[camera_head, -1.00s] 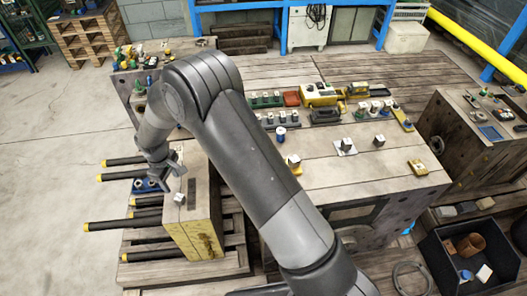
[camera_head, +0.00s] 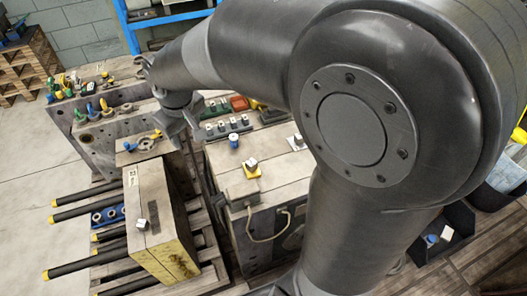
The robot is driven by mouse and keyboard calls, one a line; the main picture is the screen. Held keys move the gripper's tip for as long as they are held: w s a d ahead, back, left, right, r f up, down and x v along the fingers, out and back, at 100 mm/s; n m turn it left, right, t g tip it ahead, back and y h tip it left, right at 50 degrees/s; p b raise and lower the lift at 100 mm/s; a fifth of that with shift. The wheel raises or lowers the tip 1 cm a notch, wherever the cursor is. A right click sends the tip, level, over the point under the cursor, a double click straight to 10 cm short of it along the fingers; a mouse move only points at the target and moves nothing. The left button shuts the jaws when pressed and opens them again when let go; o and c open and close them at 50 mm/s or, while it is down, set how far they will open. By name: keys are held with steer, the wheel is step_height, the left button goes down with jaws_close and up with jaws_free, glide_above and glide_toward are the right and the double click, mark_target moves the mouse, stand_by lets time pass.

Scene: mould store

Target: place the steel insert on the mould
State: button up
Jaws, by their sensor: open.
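A small silver cube (camera_head: 142,224), which looks like a steel insert, sits on the top face of a tan mould block (camera_head: 165,243). The block has yellow markings at its front and dark yellow-tipped rods beside its left side. Similar small metal cubes stand on a yellow plate (camera_head: 252,172) and on a white plate (camera_head: 295,144) on the bench; I cannot tell which cube the task means. My gripper (camera_head: 188,130) is above the far end of the mould area, apart from the cube on the block. It looks empty; its fingertips are small and partly hidden.
A blue holder with round parts (camera_head: 108,215) lies between the rods. A grey block with coloured tools (camera_head: 108,125) stands behind. My arm hides much of the right side. Open floor (camera_head: 30,165) lies at the left.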

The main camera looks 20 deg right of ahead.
steer(key=s+d+r+m+t, duration=0.1)
steer(key=s+d+r+m, duration=0.2)
steer(key=s+d, duration=0.3)
steer(key=s+d+r+m+t, duration=0.1)
steer(key=s+d+r+m, duration=0.2)
steer(key=s+d, duration=0.4)
steer(key=s, duration=0.5)
steer(key=shift+s, duration=0.25)
